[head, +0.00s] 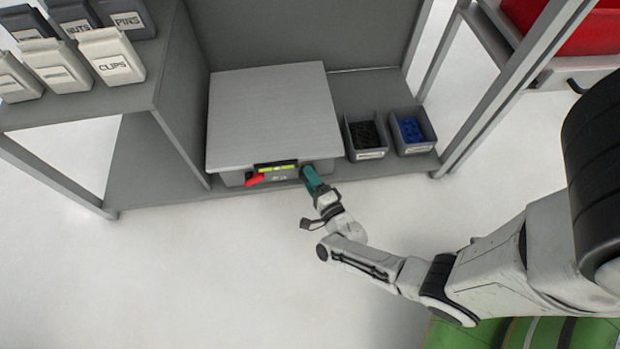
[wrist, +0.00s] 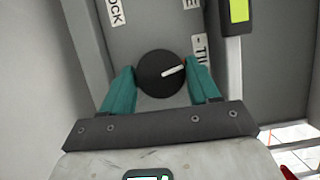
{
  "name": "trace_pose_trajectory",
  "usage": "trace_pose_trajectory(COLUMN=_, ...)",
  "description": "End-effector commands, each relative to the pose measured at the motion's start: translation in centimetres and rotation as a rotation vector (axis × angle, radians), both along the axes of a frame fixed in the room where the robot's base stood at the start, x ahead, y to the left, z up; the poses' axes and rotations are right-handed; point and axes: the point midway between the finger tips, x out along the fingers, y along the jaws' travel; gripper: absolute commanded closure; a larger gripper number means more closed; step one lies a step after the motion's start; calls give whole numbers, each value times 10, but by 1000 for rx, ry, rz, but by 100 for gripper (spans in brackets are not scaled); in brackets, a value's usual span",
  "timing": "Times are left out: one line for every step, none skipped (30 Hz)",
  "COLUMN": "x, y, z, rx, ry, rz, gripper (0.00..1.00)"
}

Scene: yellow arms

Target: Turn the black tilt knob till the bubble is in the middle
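The black tilt knob (wrist: 161,73) is round with a white pointer line, which points right and slightly up in the wrist view. The two teal fingers of my gripper (wrist: 161,74) stand on either side of the knob and look to be touching it. In the head view, my gripper (head: 311,178) reaches the front of a grey, flat-topped unit (head: 270,110) and hides the knob. A yellow-green level vial (head: 277,168) is on that front, left of my gripper. Only its end (wrist: 239,10) shows in the wrist view. I cannot make out the bubble.
A red lever (head: 254,180) sticks out left of the vial. Black and blue parts fill two grey bins, the left bin (head: 366,154) and right bin (head: 429,148), right of the unit. White labelled bins (head: 110,57) stand on the upper left shelf. The floor in front is clear.

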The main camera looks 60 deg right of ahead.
Motion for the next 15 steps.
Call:
trace_pose_trajectory(x=0, y=0, z=0, rx=0, ry=0, rz=0, gripper=34)
trace_pose_trajectory(x=0, y=0, z=0, rx=0, ry=0, rz=0, gripper=31)
trace_pose_trajectory(x=0, y=0, z=0, rx=-1, ry=0, rz=0, gripper=27)
trace_pose_trajectory(x=0, y=0, z=0, rx=-1, ry=0, rz=0, gripper=24)
trace_pose_trajectory(x=0, y=0, z=0, rx=-1, ry=0, rz=0, gripper=22)
trace_pose_trajectory(x=0, y=0, z=0, rx=-1, ry=0, rz=0, gripper=19)
trace_pose_trajectory(x=1, y=0, z=0, rx=-1, ry=0, rz=1, gripper=19)
trace_pose_trajectory(x=1, y=0, z=0, rx=-1, ry=0, rz=1, gripper=19)
trace_pose_trajectory(x=1, y=0, z=0, rx=-1, ry=0, rz=1, gripper=19)
trace_pose_trajectory(x=1, y=0, z=0, rx=-1, ry=0, rz=1, gripper=19)
trace_pose_trajectory(x=1, y=0, z=0, rx=-1, ry=0, rz=1, gripper=19)
trace_pose_trajectory(x=1, y=0, z=1, rx=-1, ry=0, rz=1, gripper=19)
trace_pose_trajectory(x=0, y=1, z=1, rx=-1, ry=0, rz=1, gripper=19)
trace_pose_trajectory(x=-1, y=1, z=1, rx=-1, ry=0, rz=1, gripper=19)
trace_pose_trajectory(x=-3, y=2, z=1, rx=-1, ry=0, rz=1, gripper=19)
